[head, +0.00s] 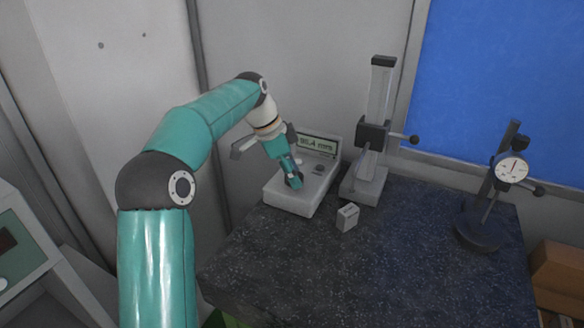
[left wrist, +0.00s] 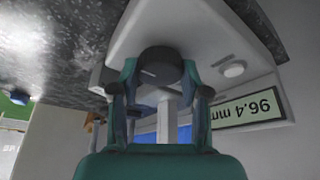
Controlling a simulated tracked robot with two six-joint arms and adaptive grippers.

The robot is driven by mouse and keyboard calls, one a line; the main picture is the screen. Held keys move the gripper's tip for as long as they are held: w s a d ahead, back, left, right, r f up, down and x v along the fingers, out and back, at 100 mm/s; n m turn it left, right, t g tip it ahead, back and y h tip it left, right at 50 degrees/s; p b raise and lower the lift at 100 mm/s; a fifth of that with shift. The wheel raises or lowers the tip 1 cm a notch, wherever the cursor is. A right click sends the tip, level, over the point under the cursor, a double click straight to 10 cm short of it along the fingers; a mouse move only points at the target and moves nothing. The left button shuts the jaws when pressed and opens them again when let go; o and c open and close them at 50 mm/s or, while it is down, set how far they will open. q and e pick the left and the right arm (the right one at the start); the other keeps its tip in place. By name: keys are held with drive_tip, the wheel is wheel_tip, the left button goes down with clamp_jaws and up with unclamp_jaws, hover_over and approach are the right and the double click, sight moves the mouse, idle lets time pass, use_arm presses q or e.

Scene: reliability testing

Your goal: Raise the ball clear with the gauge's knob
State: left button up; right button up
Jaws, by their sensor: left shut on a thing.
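The gauge's grey console (head: 289,200) stands on the dark speckled table, with a lit display (head: 316,147); in the left wrist view the display (left wrist: 249,109) appears upside down and reads 96.4 mm. My left gripper (head: 292,180) reaches down onto the console. In the left wrist view its fingers (left wrist: 160,85) are shut around a dark round knob (left wrist: 160,63). The knob is mostly hidden in the head view. Beside the console stands a column (head: 381,90) with a dark slider (head: 372,135). A dark ball (head: 414,139) sits at the end of a rod on its right side.
A small pale block (head: 347,217) lies on the table (head: 300,262) before the column. A dial indicator (head: 511,168) on a dark stand is at the right. A brown box (head: 559,276) is beyond the table's right edge. The table's front is clear.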

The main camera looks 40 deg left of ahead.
use_arm(q)
drive_tip(key=m+h, duration=0.1)
drive_tip(key=m, duration=0.2)
drive_tip(key=shift+w+m+g, duration=0.1)
drive_tip(key=shift+m+g, duration=0.2)
drive_tip(key=shift+g, duration=0.1)
drive_tip(key=shift+m+g+h, duration=0.3)
drive_tip(key=shift+m+g, duration=0.4)
drive_tip(key=shift+m, duration=1)
drive_tip(key=o, duration=1.1)
drive_tip(key=shift+o, duration=0.2)
